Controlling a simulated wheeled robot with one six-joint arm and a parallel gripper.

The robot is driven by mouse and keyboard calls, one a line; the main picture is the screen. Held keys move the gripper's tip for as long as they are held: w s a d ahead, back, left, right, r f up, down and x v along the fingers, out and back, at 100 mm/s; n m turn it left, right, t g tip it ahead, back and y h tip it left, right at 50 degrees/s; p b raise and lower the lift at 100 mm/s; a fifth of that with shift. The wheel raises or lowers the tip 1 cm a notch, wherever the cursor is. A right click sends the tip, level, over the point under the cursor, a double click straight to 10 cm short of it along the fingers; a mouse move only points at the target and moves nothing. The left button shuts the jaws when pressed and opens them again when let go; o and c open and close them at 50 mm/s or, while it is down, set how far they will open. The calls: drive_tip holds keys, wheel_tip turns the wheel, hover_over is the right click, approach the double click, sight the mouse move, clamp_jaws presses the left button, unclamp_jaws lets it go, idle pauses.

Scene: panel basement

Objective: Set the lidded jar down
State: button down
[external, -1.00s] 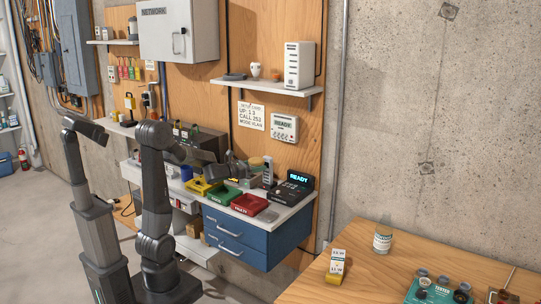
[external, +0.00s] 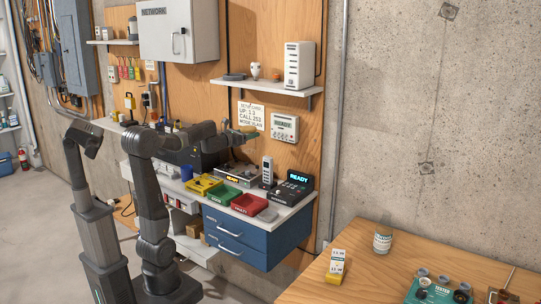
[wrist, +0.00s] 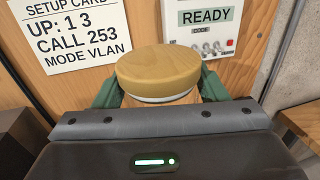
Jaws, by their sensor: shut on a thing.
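The lidded jar (wrist: 157,75) has a round, tan, wood-like lid with a pale rim beneath it. In the wrist view it stands between the green fingers of my gripper (wrist: 158,92). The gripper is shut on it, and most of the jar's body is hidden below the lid. In the external view my gripper (external: 243,131) holds the jar (external: 250,116) up in the air, above the back of the white counter (external: 283,212) and in front of the wood panel.
A shelf (external: 265,86) is above. A wooden table (external: 390,270) stands at the right.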

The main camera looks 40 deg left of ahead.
drive_tip(key=w+d+r+m+g+h+p, duration=0.1)
drive_tip(key=w+d+r+m+h+p, duration=0.2)
drive_tip(key=d, duration=0.7)
drive_tip(key=w+d+r+m+g+h+p, duration=0.15)
drive_tip(key=d+r, duration=0.25)
drive_tip(key=d, duration=0.5)
drive_tip(key=w+d+f+m+g+h+b, duration=0.1)
drive_tip(key=d+f+h, duration=0.1)
drive_tip(key=d+f, duration=0.8)
drive_tip(key=d+f+m+g+h+b, duration=0.1)
drive_tip(key=d+f, duration=0.3)
drive_tip(key=d, duration=1.2)
drive_tip(key=w+d+f+m+g+h+b, duration=0.1)
drive_tip(key=d+f+h, duration=0.1)
drive_tip(key=d+f, duration=0.85)
drive_tip(key=f, duration=0.1)
drive_tip(key=d+f, duration=0.1)
drive_tip(key=f, duration=0.2)
drive_tip(key=d+f+b, duration=0.1)
drive_tip(key=f, duration=0.2)
drive_tip(key=shift+s+d+f, duration=0.2)
drive_tip(key=shift+d, duration=0.15)
drive_tip(key=shift+f+b, duration=0.15)
drive_tip(key=shift+b, duration=0.3)
